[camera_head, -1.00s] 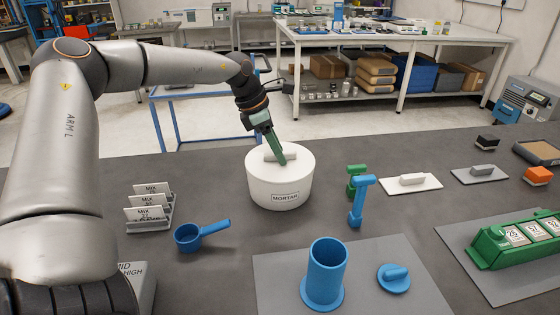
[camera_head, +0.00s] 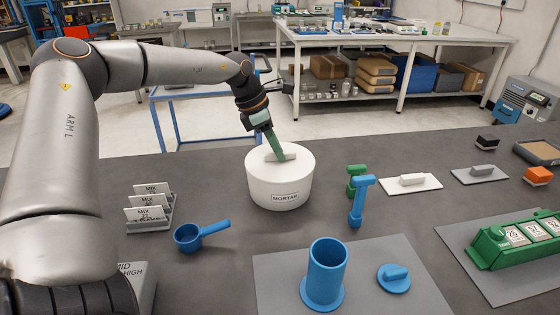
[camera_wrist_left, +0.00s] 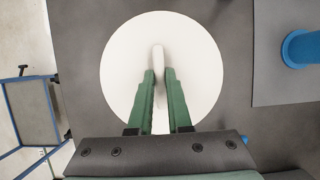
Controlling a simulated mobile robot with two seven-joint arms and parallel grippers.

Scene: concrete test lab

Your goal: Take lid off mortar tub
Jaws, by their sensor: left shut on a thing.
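The white mortar tub (camera_head: 262,193) stands on the dark bench, with a label reading MORTAR on its front. Its round white lid (camera_head: 298,158) is on top, with a raised bar handle. In the left wrist view the lid (camera_wrist_left: 125,60) fills the middle, and its bar handle (camera_wrist_left: 158,62) runs between the green fingers. My left gripper (camera_head: 276,154) reaches down from above and is shut on the handle; it also shows in the left wrist view (camera_wrist_left: 159,82). The lid appears seated on the tub. My right gripper is not in view.
A blue scoop (camera_head: 188,238) and a card rack (camera_head: 150,207) stand left of the tub. Blue and green T-shaped tools (camera_head: 358,200) stand close on the right. A blue cylinder (camera_head: 325,270) and blue plunger-like piece (camera_head: 394,278) sit on a grey mat (camera_head: 420,265).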

